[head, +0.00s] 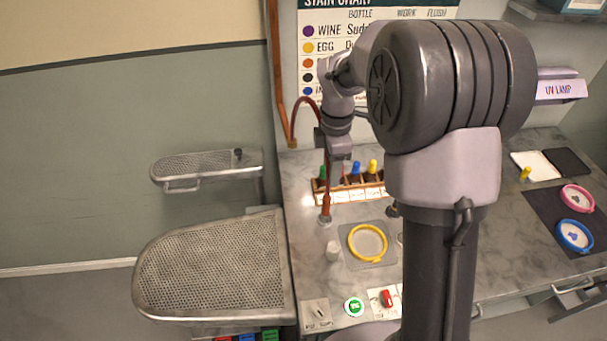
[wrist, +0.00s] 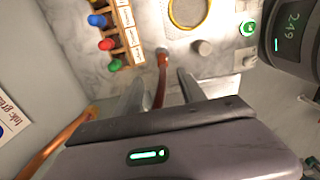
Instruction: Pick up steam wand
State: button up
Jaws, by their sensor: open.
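The steam wand (head: 326,204) stands upright at the left of the counter in the head view, with an orange-red body and a grey foot. A dark red hose (head: 294,128) loops near its top. In the wrist view the wand (wrist: 162,72) shows between the two fingers of my gripper (wrist: 162,88). The fingers are open, one on each side of it; I cannot tell whether either touches it. In the head view my gripper (head: 336,172) is at the wand's upper part, and its fingertips are hard to make out.
A wooden rack of coloured-top bottles (head: 348,190) stands close behind the wand. A yellow hoop (head: 367,243) and a small pale cylinder (head: 333,250) are in front. A perforated pressing board (head: 215,268) is at left. A copper pipe (head: 275,70) runs up the wall.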

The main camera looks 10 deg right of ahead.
aim_at(326, 207)
jog(key=f+b, duration=0.1)
jog(key=f, duration=0.2)
jog(key=f+b, duration=0.1)
jog(key=f, duration=0.2)
jog(key=f+b, duration=0.1)
jog(key=f, duration=0.3)
jog(key=shift+s+d, duration=0.2)
jog(key=shift+s, duration=0.2)
jog(key=f+b, duration=0.1)
jog(key=f, duration=0.1)
jog(key=f+b, duration=0.1)
jog(key=f, duration=0.1)
jog(key=a+f+b, duration=0.1)
jog(key=f, duration=0.1)
jog(key=shift+w+f, duration=0.15)
jog(key=shift+c, duration=0.7)
grip_shut()
